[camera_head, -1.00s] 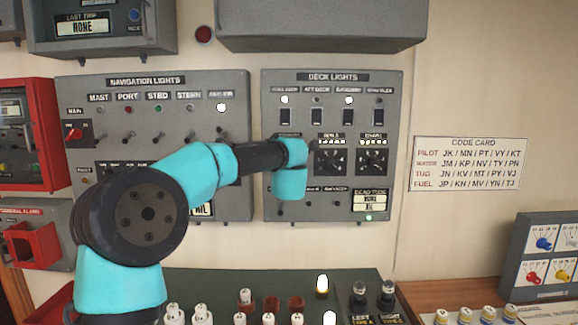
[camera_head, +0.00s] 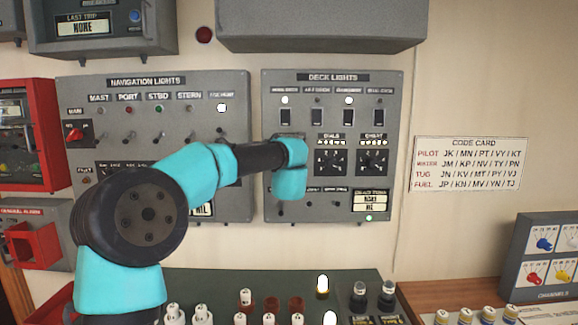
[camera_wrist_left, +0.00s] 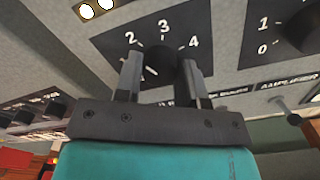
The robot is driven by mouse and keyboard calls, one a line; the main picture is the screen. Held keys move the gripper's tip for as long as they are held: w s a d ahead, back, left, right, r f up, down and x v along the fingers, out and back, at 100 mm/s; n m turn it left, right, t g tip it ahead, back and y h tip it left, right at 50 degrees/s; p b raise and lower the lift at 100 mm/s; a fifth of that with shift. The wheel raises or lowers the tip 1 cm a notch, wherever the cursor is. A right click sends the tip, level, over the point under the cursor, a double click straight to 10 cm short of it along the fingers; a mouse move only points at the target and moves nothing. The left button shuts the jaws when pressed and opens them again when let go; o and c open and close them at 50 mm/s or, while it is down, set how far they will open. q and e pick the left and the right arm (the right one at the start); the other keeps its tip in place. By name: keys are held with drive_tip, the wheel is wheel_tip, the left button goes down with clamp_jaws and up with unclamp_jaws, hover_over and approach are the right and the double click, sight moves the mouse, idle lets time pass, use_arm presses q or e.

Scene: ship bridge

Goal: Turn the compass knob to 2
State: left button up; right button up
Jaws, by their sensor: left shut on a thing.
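In the left wrist view, a dark knob (camera_wrist_left: 165,70) sits on a black dial plate (camera_wrist_left: 215,30) with the white numerals 2, 3 and 4 visible. A short white mark shows low on the left of the knob, partly boxed in by the fingers; I cannot tell which numeral it points to. My left gripper (camera_wrist_left: 162,78) is shut on this knob, one finger on each side. In the head view, my left wrist and gripper cover this knob on the deck lights panel (camera_head: 393,120). My right gripper is in neither view.
Two more dials, (camera_head: 330,161) and (camera_head: 373,161), sit right of my left wrist. The navigation lights panel (camera_head: 85,90) is to the left, behind my arm. A code card (camera_head: 471,164) hangs on the wall. A desk with several pegs stands below.

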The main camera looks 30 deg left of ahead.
use_arm(q)
drive_tip(key=o, duration=0.9)
drive_tip(key=v, duration=1.7)
drive_tip(key=shift+s+d, duration=0.15)
drive_tip(key=shift+s, duration=0.05)
